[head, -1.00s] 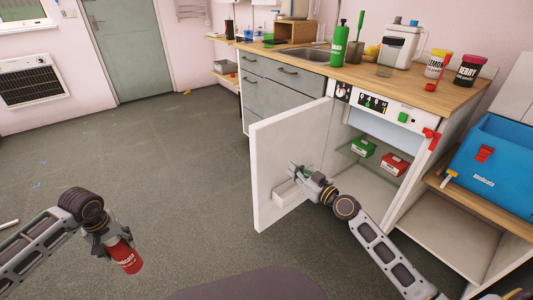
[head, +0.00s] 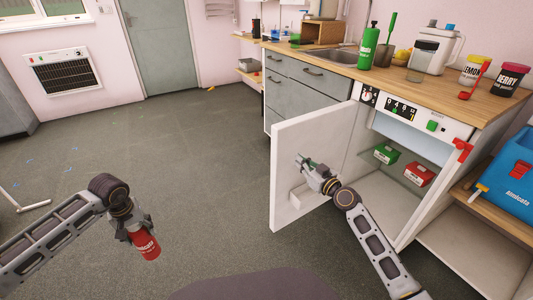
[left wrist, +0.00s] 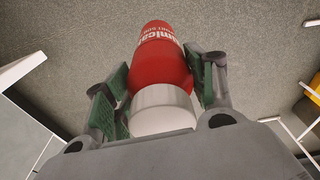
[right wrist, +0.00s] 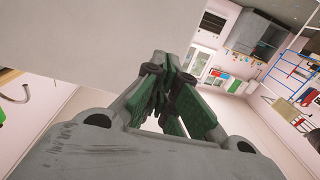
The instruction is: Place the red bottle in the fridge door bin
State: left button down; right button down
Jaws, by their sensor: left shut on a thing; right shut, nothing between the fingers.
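The red bottle (head: 146,246) is held in my left gripper (head: 133,229), over the floor at the lower left of the head view. In the left wrist view the bottle (left wrist: 160,58) sits between the green finger pads, its white end toward the palm. My right gripper (head: 309,168) is shut and empty, close to the inner face of the open fridge door (head: 292,150). The white door bin (head: 301,198) is low on that inner face, just below the right gripper and partly hidden by it. In the right wrist view the fingers (right wrist: 165,90) are closed together.
The open fridge (head: 385,190) holds a green box (head: 385,153) and a red box (head: 419,174) on its shelf. A wooden counter (head: 420,85) carries a green bottle (head: 369,48) and jars. A blue cooler (head: 510,180) stands at right. The floor left of the door is clear.

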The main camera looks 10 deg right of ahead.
aim_at(286, 149)
jog(key=shift+b+x, duration=0.4)
jog(key=shift+x, duration=3)
